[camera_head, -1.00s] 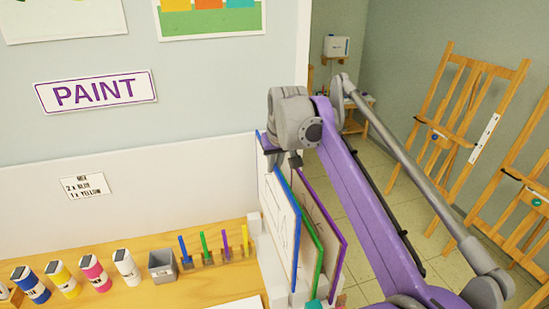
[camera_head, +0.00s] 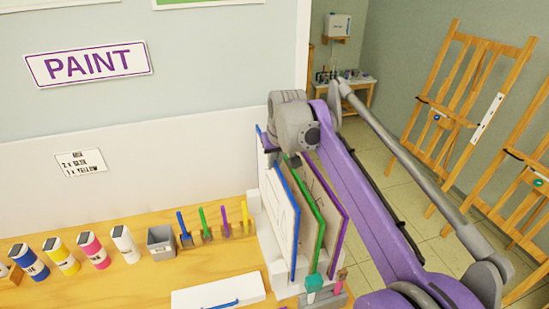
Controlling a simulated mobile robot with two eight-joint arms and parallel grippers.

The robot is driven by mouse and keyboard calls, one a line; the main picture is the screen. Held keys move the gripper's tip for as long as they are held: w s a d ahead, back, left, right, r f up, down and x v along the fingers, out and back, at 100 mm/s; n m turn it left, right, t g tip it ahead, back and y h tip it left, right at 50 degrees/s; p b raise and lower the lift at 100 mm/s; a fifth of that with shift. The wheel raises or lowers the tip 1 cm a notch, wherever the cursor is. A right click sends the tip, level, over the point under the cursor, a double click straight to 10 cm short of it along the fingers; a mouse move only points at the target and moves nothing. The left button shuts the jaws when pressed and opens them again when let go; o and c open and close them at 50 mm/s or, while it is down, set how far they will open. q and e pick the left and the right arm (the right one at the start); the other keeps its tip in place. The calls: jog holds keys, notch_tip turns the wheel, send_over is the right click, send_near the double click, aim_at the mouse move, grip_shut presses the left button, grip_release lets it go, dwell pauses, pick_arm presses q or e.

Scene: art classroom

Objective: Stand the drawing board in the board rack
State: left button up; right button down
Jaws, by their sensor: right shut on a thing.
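The drawing board with the blue edge (camera_head: 294,245) stands nearly upright at the table's right end, its white face marked with faint lines. My right gripper (camera_head: 283,157) is at its top edge, shut on it. The arm hides part of that edge. The white board rack (camera_head: 268,242) is around the board's lower part. I cannot tell whether the board's bottom edge rests on the rack's floor. My left gripper is not in view.
A green-edged board (camera_head: 319,240) and a purple-edged board (camera_head: 342,235) stand just right of it. Paint bottles (camera_head: 79,250), a grey cup (camera_head: 161,242) and upright coloured tools (camera_head: 215,226) line the table (camera_head: 130,287). A white pad (camera_head: 218,291) lies in front. Easels (camera_head: 462,115) stand at right.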

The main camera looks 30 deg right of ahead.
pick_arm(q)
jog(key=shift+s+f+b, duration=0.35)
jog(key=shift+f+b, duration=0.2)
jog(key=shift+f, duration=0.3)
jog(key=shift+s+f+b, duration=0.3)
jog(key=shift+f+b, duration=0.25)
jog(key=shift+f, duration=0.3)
pick_arm(e)
jog(key=shift+f, duration=2.85)
jog(key=shift+c, duration=2.4)
grip_release()
notch_tip(320, 180, up, 8)
jog(key=p, duration=0.4)
send_over(274, 177)
jog(key=shift+w+d+f, duration=0.2)
jog(key=shift+w+d, duration=0.1)
jog(key=shift+w, duration=0.1)
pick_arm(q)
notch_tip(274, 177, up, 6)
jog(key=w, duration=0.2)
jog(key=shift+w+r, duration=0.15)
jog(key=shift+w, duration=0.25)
